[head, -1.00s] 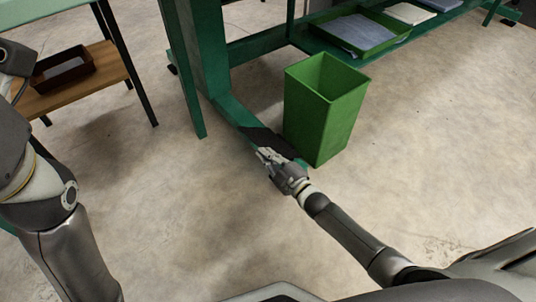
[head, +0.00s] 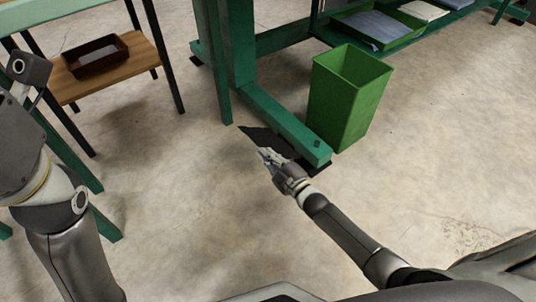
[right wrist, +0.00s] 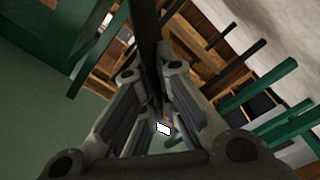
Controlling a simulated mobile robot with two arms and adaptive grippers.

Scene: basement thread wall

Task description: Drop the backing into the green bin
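The backing (head: 262,138) is a thin black sheet. My right gripper (head: 266,158) is shut on it and holds it over the floor, beside a green bench foot. In the right wrist view the backing (right wrist: 147,45) shows almost edge-on, as a dark strip between the fingers (right wrist: 158,110). The green bin (head: 343,108) stands upright on the floor, up and to the right of the gripper and apart from the sheet. Its top is open; its bottom inside is hidden. My left arm comes in at the left edge; its gripper is out of view.
The green bench foot (head: 285,122) lies between the gripper and the bin. A green shelf with a tray (head: 378,38) of papers is behind the bin. At the left, a wooden shelf (head: 118,68) holds a dark tray (head: 96,54). The floor at lower centre is clear.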

